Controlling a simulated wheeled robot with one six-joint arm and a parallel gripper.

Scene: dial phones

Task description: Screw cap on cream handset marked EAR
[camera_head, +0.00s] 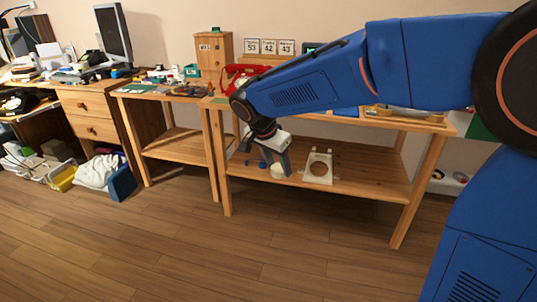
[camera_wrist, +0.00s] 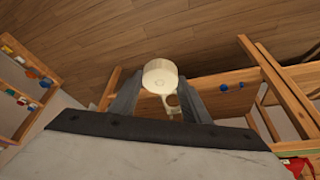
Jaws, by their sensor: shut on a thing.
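My gripper (camera_head: 280,163) hangs in front of the lower shelf of the wooden bench. In the wrist view its two dark fingers (camera_wrist: 160,88) are shut on a round cream cap (camera_wrist: 160,73). The cap also shows below the fingers in the head view (camera_head: 278,171). A cream stand (camera_head: 318,167) with a round opening stands to the right of my gripper, apart from it. In the wrist view a cream piece with a hole (camera_wrist: 172,102) shows partly behind the cap. I cannot make out the handset or an EAR mark.
Small blue pieces (camera_wrist: 225,87) lie near the cap. A red telephone (camera_head: 238,76) sits on the bench top, partly behind my arm. The lower shelf (camera_head: 370,185) is bare on the right. A desk with drawers (camera_head: 95,130) stands at left. The floor (camera_head: 170,245) in front is clear.

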